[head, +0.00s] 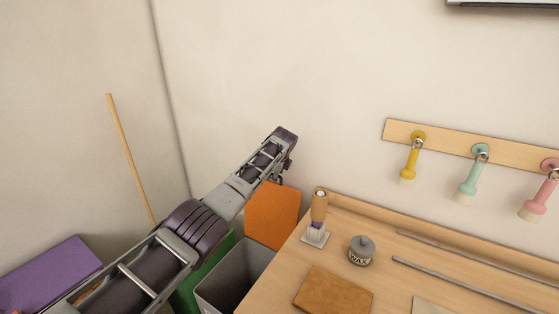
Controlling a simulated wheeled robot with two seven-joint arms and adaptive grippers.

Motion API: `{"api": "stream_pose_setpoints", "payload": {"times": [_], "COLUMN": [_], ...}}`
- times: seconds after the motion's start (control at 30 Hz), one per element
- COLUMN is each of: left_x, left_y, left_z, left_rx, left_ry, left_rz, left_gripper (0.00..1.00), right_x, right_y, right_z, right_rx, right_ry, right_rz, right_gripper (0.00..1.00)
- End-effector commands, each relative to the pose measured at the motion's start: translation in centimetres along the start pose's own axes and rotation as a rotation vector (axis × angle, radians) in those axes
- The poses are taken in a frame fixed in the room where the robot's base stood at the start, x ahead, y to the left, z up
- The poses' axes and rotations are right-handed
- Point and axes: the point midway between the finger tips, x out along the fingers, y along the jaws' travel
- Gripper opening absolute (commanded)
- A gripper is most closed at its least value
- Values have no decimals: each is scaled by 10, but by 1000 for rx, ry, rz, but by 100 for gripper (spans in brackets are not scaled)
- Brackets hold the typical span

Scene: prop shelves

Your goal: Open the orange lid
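The orange lid (272,216) stands raised, close to upright, at the back of a grey open-topped bin (237,272). My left arm reaches in from the lower left and passes over the bins. Its wrist end is above the lid's top edge. My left gripper (277,180) shows only as a small dark part at the lid's top edge, mostly hidden behind the arm. I cannot tell whether it touches the lid or how its fingers stand. My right gripper is out of view.
A green bin (210,264) is beside the grey one, partly behind my arm. A purple lid (48,274) is at the lower left. The wooden bench (400,277) on the right holds a brush (318,215), a wax tin (361,252) and metal rods (470,283). A stick (130,157) leans in the corner.

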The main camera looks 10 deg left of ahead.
Motion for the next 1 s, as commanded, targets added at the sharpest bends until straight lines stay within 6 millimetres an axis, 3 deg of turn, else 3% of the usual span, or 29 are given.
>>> {"api": "stream_pose_setpoints", "payload": {"times": [0.03, 0.53, 1.0], "left_x": [-17, -44, -87], "left_y": [-13, -8, -7], "left_z": [0, 0, -2], "left_rx": [4, 2, 3], "left_ry": [-1, -1, 1], "left_rz": [-33, -22, -21], "left_gripper": [32, 32, 32], "right_x": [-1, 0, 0], "right_y": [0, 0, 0], "right_z": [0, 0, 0], "right_rx": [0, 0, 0], "right_ry": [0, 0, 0], "right_rz": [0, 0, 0], "right_gripper": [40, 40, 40]}}
